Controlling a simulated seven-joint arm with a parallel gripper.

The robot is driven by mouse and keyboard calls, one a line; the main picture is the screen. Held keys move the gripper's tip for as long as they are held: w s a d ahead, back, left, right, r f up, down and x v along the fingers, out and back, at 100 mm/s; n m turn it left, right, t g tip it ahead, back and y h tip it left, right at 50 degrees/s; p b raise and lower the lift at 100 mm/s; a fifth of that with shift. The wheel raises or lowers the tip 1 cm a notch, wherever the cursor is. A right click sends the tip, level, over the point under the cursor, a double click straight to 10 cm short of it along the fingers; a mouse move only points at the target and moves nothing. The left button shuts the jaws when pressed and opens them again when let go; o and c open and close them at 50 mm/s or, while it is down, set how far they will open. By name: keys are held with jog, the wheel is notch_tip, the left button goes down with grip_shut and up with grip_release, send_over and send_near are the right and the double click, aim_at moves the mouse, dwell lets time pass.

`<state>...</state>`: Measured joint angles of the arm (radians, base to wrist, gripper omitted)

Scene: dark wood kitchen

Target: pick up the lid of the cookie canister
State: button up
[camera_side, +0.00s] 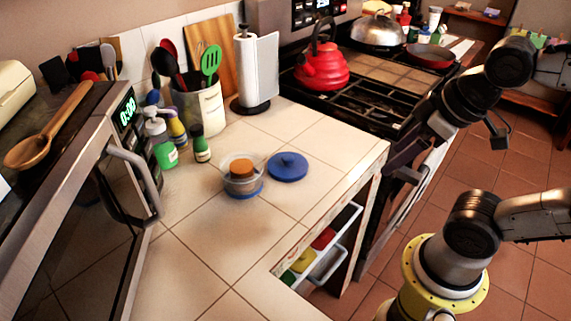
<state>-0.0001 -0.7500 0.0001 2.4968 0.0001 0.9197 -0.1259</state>
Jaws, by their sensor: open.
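The blue round lid (288,166), with a small knob on top, lies on the tiled counter. The clear canister (243,187) stands just to its left, with a blue base and brown cookies (241,168) inside; no lid is on it. My gripper (399,177) is open and empty. It appears in the picture to the right of the lid, past the counter's edge and well apart from the lid. The near side of the fingers is dark and partly hard to make out.
A paper towel roll (257,72), utensil crock (203,106) and several bottles stand behind. A red kettle (322,67) sits on the stove. A microwave (105,200) stands at left. The front counter tiles (195,270) are clear. An open drawer (325,258) is below the counter edge.

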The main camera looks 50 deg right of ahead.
jog(key=w+r+n, duration=0.6)
jog(key=r+n, duration=0.1)
jog(key=n+g, duration=0.5)
jog(key=n, duration=0.2)
send_over(288, 157)
notch_tip(288, 157, down, 17)
jog(key=shift+w+a+r, duration=0.15)
jog(key=shift+f, duration=2.95)
grip_shut()
